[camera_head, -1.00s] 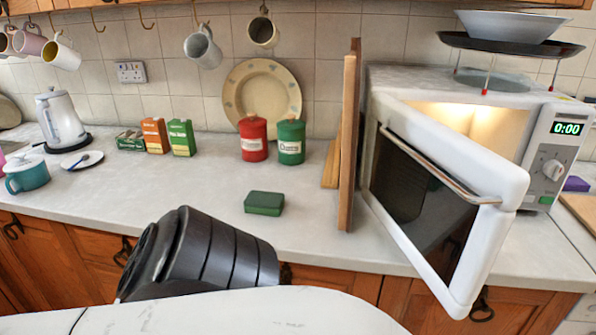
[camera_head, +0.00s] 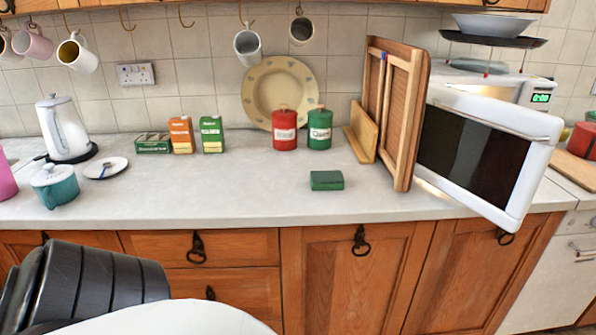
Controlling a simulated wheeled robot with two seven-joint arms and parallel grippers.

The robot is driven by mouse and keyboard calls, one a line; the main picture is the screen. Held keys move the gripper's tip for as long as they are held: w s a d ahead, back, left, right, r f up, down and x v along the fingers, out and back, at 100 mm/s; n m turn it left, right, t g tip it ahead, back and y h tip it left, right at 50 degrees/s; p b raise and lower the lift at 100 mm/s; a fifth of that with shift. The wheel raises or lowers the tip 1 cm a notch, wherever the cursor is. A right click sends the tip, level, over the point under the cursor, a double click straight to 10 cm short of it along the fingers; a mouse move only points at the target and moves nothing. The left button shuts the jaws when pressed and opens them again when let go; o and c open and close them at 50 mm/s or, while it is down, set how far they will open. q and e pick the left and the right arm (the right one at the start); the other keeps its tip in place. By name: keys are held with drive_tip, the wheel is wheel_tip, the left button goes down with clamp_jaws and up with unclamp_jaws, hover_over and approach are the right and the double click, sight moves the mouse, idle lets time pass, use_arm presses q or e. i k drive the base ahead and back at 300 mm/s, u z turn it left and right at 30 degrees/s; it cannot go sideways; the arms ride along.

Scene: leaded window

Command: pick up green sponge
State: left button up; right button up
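The green sponge (camera_head: 326,180) lies flat on the pale countertop, near its front edge and right of the middle of the head view. Nothing touches it, and it is fully visible. A black ribbed link of my own arm shows at the lower left, well apart from the sponge. Neither of my grippers can be seen, so their fingers are out of view.
The microwave (camera_head: 489,150) stands to the right with its door open over the counter edge. Wooden boards (camera_head: 403,115) lean upright right of the sponge. Red (camera_head: 285,131) and green (camera_head: 319,130) canisters stand behind it. The counter (camera_head: 230,190) left of the sponge is clear.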

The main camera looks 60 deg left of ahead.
sight(319, 181)
drive_tip(key=u, duration=1.9)
